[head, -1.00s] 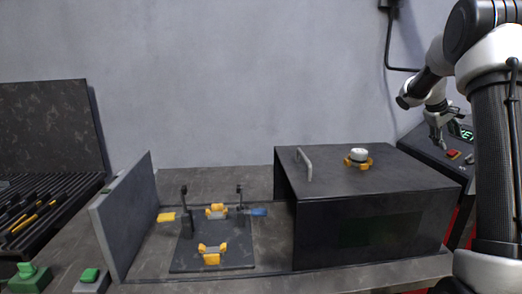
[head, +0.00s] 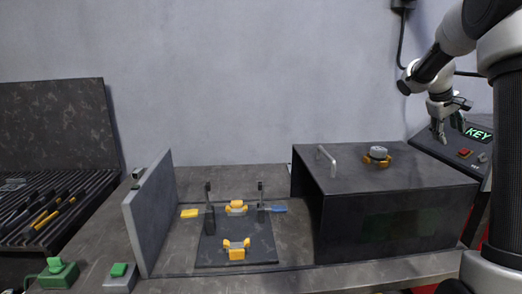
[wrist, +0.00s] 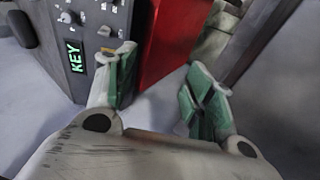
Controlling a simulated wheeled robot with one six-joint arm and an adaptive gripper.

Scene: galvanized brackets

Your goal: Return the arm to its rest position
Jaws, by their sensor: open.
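My arm reaches in from the right edge of the head view. My gripper (head: 441,133) hangs in front of the wall, beside the dark control panel (head: 452,152) with its lit green "KEY" display (head: 479,134). In the wrist view my gripper (wrist: 160,88) has its two green-padded fingers spread apart, with nothing between them. The panel (wrist: 99,35) and the "KEY" display (wrist: 74,57) show at the upper left there, behind the left finger. Whether a fingertip touches the panel cannot be told.
A tool rack (head: 20,237) is at far left.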

